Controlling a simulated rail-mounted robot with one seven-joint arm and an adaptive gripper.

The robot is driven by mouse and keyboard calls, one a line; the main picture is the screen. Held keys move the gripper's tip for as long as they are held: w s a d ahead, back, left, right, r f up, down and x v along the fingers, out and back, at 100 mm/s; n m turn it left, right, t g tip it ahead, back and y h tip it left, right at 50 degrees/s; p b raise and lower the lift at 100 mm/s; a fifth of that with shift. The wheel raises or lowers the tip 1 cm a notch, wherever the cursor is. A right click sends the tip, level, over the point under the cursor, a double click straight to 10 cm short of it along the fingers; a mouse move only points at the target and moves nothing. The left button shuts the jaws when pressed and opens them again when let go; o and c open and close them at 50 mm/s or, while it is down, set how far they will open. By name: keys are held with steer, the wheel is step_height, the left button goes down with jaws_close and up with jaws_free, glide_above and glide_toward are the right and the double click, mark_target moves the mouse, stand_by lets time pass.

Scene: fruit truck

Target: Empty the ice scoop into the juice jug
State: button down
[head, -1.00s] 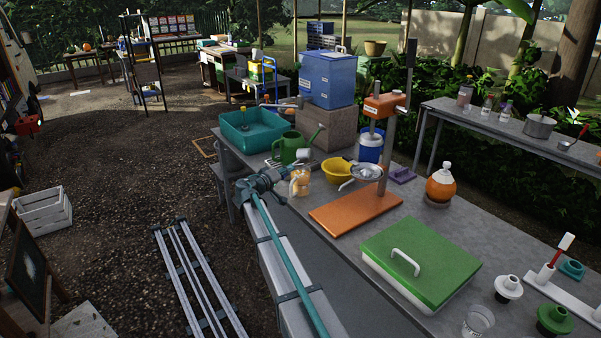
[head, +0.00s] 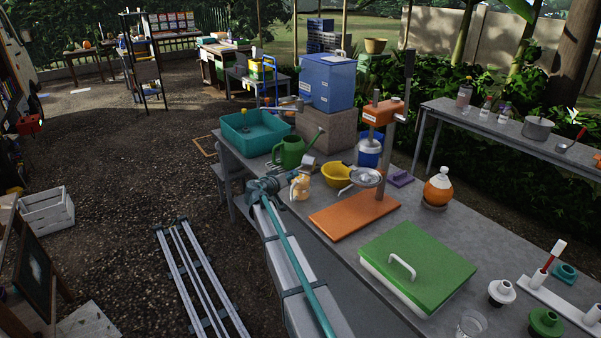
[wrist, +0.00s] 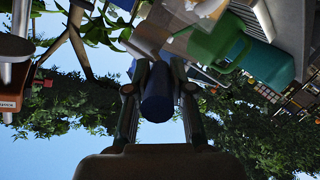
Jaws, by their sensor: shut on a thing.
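The juice jug (head: 300,188), clear with orange juice in it, stands on the near left edge of the grey table in the head view. My gripper (head: 282,180) is beside it on the left, partly hidden by my arm. The ice scoop (head: 307,162) shows as a small grey metal shape above and behind the jug, tilted. In the wrist view my gripper (wrist: 158,95) is shut on the scoop's dark blue handle (wrist: 157,100). The jug is not clear in the wrist view. I cannot tell whether ice is in the scoop or jug.
A green watering can (head: 289,150) and teal tub (head: 250,130) stand behind the scoop. A yellow bowl (head: 336,175) and the orange juicer press (head: 356,212) stand right of the jug. A green-lidded box (head: 418,264) is nearer. Bare tabletop (head: 475,230) lies on the right.

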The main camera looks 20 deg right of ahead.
steer(key=shift+s+d+r+m+p, duration=0.25)
steer(key=shift+m+p, duration=0.15)
steer(key=shift+p, duration=0.45)
steer(key=shift+s+f+b, duration=0.1)
steer(key=shift+f+b, duration=0.35)
steer(key=shift+b, duration=0.45)
steer(key=s+d+f+m+t+y+b, duration=0.2)
steer(key=s+d+m+b, duration=0.6)
steer(key=b, duration=2)
steer(key=shift+s+d+m+t+y, duration=0.15)
steer(key=shift+d+m+t+y, duration=0.3)
steer(key=shift+m+t+y, duration=1.3)
steer(key=shift+m+g+h, duration=0.35)
